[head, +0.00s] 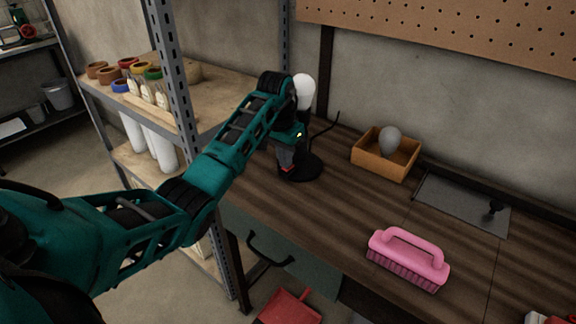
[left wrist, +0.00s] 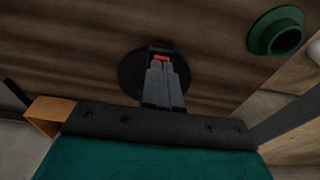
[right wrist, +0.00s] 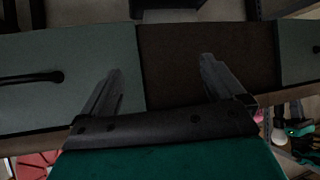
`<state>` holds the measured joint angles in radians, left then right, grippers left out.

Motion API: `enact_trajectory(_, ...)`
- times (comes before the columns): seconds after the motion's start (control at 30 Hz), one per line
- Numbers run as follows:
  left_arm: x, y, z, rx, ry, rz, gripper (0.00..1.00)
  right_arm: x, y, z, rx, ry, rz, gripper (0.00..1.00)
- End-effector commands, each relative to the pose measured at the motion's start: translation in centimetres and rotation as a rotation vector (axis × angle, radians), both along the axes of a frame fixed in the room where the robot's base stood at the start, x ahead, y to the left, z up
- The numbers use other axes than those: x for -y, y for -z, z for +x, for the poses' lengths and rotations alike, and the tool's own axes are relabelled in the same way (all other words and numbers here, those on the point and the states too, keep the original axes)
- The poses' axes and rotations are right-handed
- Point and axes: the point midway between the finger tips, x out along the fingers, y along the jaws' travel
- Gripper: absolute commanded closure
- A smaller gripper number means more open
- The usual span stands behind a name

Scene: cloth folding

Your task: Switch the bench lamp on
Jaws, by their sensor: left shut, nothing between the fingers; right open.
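The bench lamp stands at the back left of the bench, with a round black base (head: 310,170) and a white bulb (head: 304,90). The bulb looks brighter than the grey one in the box, but no clear glow falls on the wall. My left gripper (head: 286,170) is shut and empty, pointing down at the base. In the left wrist view its closed fingertips (left wrist: 160,66) are at a red switch (left wrist: 161,58) on the lamp base (left wrist: 135,78), partly hiding it; contact is unclear. My right gripper (right wrist: 160,80) is open and empty before the bench front.
A wooden box (head: 372,162) with a grey bulb (head: 390,140) stands right of the lamp. A pink brush (head: 408,260) lies on the bench front. A shelf with jars (head: 153,74) stands left, its post close to my left arm. The bench middle is clear.

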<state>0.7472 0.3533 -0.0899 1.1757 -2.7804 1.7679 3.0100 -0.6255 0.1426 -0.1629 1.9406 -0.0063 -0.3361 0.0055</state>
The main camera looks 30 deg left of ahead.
Motion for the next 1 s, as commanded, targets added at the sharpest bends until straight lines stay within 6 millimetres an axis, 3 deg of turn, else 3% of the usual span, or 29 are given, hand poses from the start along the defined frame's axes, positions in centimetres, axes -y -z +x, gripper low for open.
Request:
enact_trajectory(0.47,0.0,0.6,0.0,0.000,0.000,0.000,1.00,0.0,0.2,0.0,0.001,0.000,0.000,0.04)
enact_trajectory(0.83,0.0,-2.2,0.0,0.001,0.000,0.000,1.00,0.0,-1.8,0.0,0.001,0.000,0.000,0.04)
enact_trajectory(1.0,0.0,-3.3,0.1,0.002,0.000,0.001,1.00,0.0,-1.4,0.1,0.002,0.000,0.000,0.04)
